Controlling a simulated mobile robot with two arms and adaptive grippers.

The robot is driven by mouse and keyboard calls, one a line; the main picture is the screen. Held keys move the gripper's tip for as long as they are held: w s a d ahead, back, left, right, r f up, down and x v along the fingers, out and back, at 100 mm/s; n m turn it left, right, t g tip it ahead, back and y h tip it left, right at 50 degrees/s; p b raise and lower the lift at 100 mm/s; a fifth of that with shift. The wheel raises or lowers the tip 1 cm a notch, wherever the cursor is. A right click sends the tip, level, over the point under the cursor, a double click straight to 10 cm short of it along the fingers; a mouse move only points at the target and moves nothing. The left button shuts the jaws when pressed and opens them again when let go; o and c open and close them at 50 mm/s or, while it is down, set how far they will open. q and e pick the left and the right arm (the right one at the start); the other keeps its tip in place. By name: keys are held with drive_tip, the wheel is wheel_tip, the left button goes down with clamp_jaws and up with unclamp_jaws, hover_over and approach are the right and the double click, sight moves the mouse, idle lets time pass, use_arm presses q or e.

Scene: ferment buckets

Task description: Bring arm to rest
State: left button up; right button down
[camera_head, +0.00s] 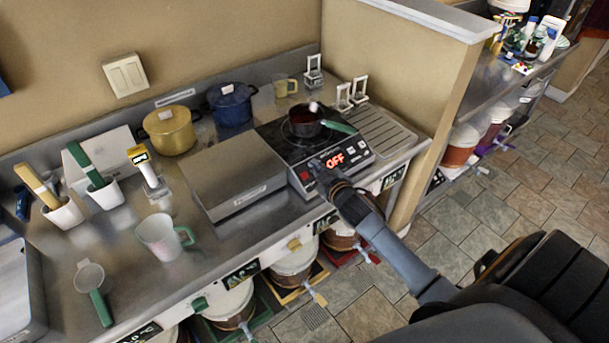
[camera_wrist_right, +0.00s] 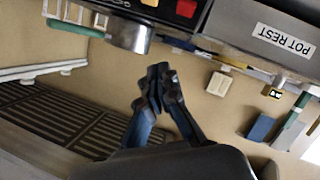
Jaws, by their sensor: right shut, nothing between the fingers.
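My right arm reaches in from the lower right in the head view. Its gripper (camera_head: 318,168) is at the front of the black cooktop (camera_head: 283,143), beside the red "OFF" display (camera_head: 334,160). I cannot tell whether it touches the panel. In the right wrist view the dark fingers of the gripper (camera_wrist_right: 158,85) are closed together and hold nothing. A silver round part (camera_wrist_right: 130,35) shows just above the fingertips there. A dark saucepan (camera_head: 303,121) with a green handle stands on the cooktop. My left gripper is not in view.
A flat steel box (camera_head: 225,172) stands left of the cooktop. A yellow pot (camera_head: 170,131) and a blue pot (camera_head: 232,104) stand behind it. A clear jug (camera_head: 160,237) is near the counter's front edge. Buckets (camera_head: 294,263) stand under the counter. A partition (camera_head: 405,75) rises at right.

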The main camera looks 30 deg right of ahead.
idle(0.3)
drive_tip(key=s+a+f+m+g+y, duration=0.1)
drive_tip(key=s+a+g, duration=0.4)
drive_tip(key=s, duration=0.6)
drive_tip(key=s+a+f+m+g+y, duration=0.1)
drive_tip(key=s+a+f+g, duration=0.1)
drive_tip(key=s+a, duration=0.6)
drive_tip(key=s+a+f+m+g+y, duration=0.1)
drive_tip(key=s+a+g, duration=0.3)
drive_tip(key=s, duration=0.9)
wheel_tip(320, 180, down, 34)
drive_tip(key=s+f+g+b, duration=0.1)
drive_tip(key=s+b, duration=0.2)
drive_tip(key=b, duration=0.4)
drive_tip(key=s+d+f+g+b, duration=0.1)
drive_tip(key=s+d+f+b, duration=0.2)
drive_tip(key=s+f, duration=1.2)
wheel_tip(320, 180, down, 4)
drive_tip(key=shift+s+r+g+h+b, duration=0.2)
drive_tip(key=shift+g+h+b, duration=0.1)
drive_tip(key=shift+b, duration=0.85)
